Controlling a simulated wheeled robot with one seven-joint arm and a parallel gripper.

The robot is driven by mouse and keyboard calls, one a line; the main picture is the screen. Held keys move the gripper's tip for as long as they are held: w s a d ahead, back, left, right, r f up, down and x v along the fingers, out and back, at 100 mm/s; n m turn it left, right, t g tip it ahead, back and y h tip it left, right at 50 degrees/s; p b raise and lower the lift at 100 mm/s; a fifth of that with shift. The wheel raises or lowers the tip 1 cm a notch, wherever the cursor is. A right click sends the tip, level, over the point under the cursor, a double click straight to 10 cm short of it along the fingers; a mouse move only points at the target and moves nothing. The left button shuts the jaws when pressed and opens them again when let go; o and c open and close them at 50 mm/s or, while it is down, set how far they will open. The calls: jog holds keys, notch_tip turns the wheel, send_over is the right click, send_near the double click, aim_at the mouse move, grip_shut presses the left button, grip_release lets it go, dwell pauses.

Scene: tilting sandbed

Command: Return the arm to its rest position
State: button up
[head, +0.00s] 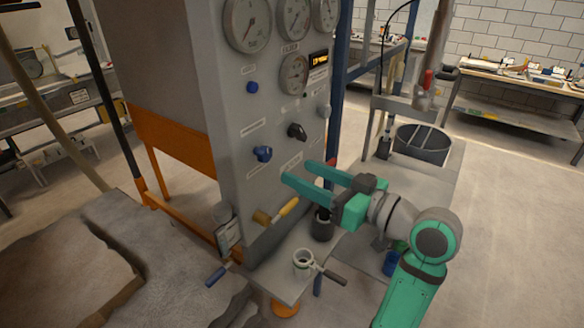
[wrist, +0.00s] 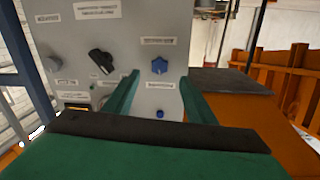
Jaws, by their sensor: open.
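My gripper (head: 297,171) is in front of the grey control panel (head: 270,120), at the height just below its knobs. Its two green fingers are spread apart with nothing between them; they also show spread in the wrist view (wrist: 160,78). My green and grey arm reaches in from the lower right. A blue knob (head: 262,153) is on the panel left of the fingertips, and a black knob (head: 297,131) is above them. In the wrist view, the blue knob (wrist: 159,65) appears beyond the gap between the fingers. I cannot tell exactly how far the fingertips are from the panel.
Several gauges (head: 294,72) fill the panel's top. A yellow-handled lever (head: 277,211) sticks out low on it. A small shelf (head: 293,281) with a ring-shaped tool (head: 305,262) lies below my gripper. A sandbed (head: 70,270) is at left.

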jog(key=shift+s+d, duration=0.3)
jog(key=shift+d, duration=0.05)
notch_tip(320, 180, down, 26)
jog(key=a+m+t+h, duration=0.2)
jog(key=m+t+h, duration=0.3)
jog(key=m+h, duration=0.45)
jog(key=s+f+m+h, duration=0.3)
jog(key=s+f+m, duration=0.1)
jog(key=s+f, duration=0.8)
jog(key=s+a+n, duration=0.1)
jog(key=s+n, duration=0.1)
jog(key=s, duration=1.1)
jog(key=s+a+n+g, duration=0.1)
jog(key=s+n, duration=0.2)
jog(key=s, duration=1)
jog(key=shift+a+r+h, duration=0.25)
jog(key=shift+a+h, duration=0.05)
jog(key=shift+h, duration=0.15)
